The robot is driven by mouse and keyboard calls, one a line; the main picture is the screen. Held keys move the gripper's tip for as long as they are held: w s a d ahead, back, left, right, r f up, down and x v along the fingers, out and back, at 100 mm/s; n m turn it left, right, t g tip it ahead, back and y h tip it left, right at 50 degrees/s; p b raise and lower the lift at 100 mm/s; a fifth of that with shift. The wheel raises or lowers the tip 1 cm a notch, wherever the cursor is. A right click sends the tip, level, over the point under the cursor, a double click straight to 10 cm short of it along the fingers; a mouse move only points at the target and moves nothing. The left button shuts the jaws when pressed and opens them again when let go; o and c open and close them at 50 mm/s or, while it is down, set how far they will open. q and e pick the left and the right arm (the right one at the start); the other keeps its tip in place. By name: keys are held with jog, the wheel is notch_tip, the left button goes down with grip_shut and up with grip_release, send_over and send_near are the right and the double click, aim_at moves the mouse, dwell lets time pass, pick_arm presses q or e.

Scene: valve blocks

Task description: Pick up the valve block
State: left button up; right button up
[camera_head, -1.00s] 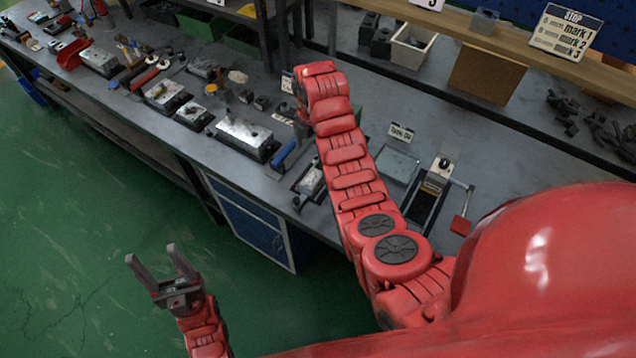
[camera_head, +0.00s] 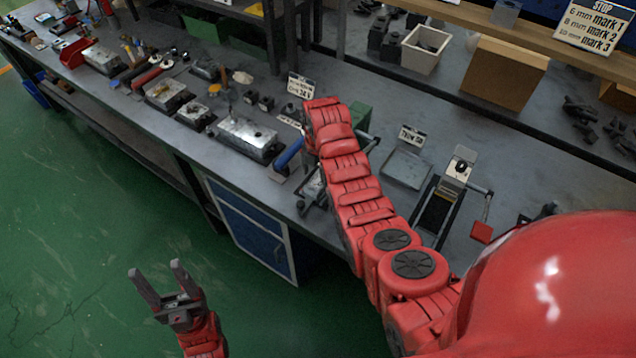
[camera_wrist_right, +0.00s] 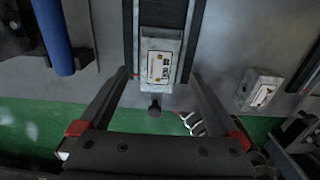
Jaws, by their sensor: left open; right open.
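In the right wrist view, a pale grey block with a printed label (camera_wrist_right: 160,60), which looks like the valve block, sits at the near end of a dark rail fixture (camera_wrist_right: 164,14). My right gripper (camera_wrist_right: 160,76) is open, with one finger on each side of the block's lower end. Whether the fingers touch it I cannot tell. A dark round knob (camera_wrist_right: 154,108) sticks out below the block. A second labelled grey block (camera_wrist_right: 259,90) lies to the right. In the head view my own arm hides most of the right gripper. My left gripper (camera_head: 156,272) is open and empty over the green floor.
A blue cylinder (camera_wrist_right: 54,38) stands left of the right gripper; it also shows on the bench in the head view (camera_head: 289,154). Several metal parts and tools crowd the bench (camera_head: 240,175) to the left. A rail fixture (camera_head: 436,212) and a flat tray (camera_head: 406,167) lie to the right.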

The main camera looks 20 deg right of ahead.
aim_at(318, 181)
jog(key=shift+w+f, duration=0.1)
jog(key=shift+f, duration=0.1)
jog(key=shift+f+p, duration=0.6)
jog(key=shift+f, duration=0.9)
grip_shut()
